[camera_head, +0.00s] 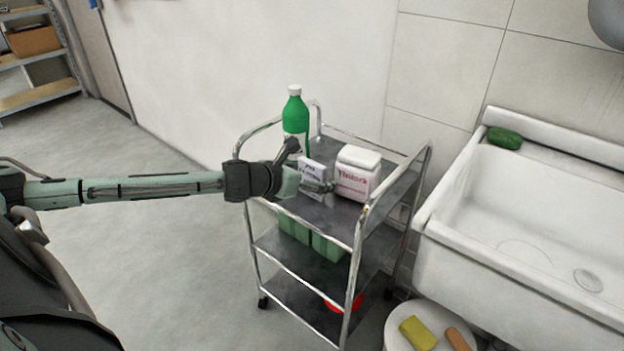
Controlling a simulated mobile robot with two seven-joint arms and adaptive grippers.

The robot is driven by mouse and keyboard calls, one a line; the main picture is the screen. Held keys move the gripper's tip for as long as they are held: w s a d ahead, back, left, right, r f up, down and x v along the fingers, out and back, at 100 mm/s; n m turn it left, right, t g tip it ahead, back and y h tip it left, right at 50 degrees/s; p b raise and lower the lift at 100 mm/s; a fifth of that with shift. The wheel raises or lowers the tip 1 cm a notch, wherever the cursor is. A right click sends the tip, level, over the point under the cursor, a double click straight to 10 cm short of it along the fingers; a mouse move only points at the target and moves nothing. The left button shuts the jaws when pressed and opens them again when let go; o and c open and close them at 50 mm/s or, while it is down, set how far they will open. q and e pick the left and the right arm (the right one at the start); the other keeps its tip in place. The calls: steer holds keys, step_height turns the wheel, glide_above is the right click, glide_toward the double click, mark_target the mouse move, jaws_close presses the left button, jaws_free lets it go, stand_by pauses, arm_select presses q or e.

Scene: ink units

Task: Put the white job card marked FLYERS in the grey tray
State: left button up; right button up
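A small white card or box with dark print (312,172) stands on the trolley's top shelf; its print is too small to read with certainty. My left gripper (309,166) reaches over the shelf from the left. Its fingers look spread, one up by the bottle and one low in front of the white card. The card shows between them, and I cannot tell whether they touch it. I cannot make out a separate grey tray. My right gripper is not in view.
A metal trolley (340,228) holds a green bottle (295,115) and a white pack with red print (357,172) on top, and green blocks (327,246) below. A white sink (540,230) with a green sponge (504,138) stands right. Floor at left is clear.

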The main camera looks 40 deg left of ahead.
arm_select(q)
steer(key=c, duration=1.3)
